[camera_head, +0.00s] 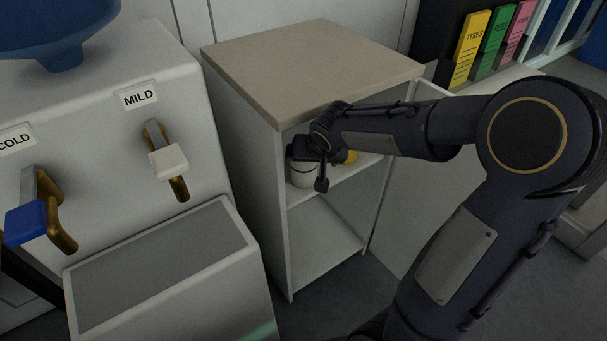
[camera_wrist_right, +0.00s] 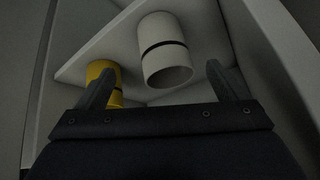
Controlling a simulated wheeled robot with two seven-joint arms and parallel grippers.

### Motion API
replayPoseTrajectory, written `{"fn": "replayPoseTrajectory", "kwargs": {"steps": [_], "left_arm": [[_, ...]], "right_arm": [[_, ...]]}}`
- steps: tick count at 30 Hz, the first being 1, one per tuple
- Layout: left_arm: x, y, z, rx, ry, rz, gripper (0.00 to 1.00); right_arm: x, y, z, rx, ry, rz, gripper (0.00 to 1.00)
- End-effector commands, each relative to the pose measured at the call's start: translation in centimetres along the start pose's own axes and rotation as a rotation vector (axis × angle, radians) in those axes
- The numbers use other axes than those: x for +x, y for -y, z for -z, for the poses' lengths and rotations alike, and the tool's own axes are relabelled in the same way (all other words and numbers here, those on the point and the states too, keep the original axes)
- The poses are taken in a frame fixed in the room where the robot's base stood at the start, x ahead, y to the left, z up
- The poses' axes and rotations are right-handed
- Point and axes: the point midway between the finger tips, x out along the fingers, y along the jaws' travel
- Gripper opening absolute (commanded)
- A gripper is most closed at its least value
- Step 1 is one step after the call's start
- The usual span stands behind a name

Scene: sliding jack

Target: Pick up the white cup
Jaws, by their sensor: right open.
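The white cup (camera_head: 303,173) stands on the upper shelf of the open cabinet, at the left side. It is a pale cylinder with a dark band. In the right wrist view the white cup (camera_wrist_right: 165,52) lies ahead of the gap between the fingers, nearer the right finger. My right gripper (camera_head: 318,170) is at the cabinet opening in front of the cup and covers part of it. In the right wrist view the right gripper (camera_wrist_right: 166,88) is open and holds nothing. My left gripper is not in view.
A yellow cup (camera_wrist_right: 104,80) stands beside the white cup, partly behind the left finger. The cabinet (camera_head: 245,130) has a beige top above the shelf and a door open to the right. A dispenser (camera_head: 100,110) with taps stands at left.

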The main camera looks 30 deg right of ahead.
Motion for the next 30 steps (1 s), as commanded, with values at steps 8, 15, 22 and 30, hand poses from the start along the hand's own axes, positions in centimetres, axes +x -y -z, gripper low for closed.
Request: {"fn": "replayPoseTrajectory", "kwargs": {"steps": [8, 15, 22, 30], "left_arm": [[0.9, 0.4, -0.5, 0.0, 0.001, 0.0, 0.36], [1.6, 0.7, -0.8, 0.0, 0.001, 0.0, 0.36], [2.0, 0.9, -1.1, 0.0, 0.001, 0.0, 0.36], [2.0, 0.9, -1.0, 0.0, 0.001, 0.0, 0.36]], "right_arm": [[3.8, 0.0, -0.1, 0.0, 0.001, 0.0, 0.92], [6.6, 0.3, -0.1, -0.001, 0.004, -0.001, 0.92], [9.0, 0.5, 0.1, 0.0, 0.002, 0.0, 0.92], [9.0, 0.5, 0.1, 0.0, 0.001, 0.001, 0.9]]}}
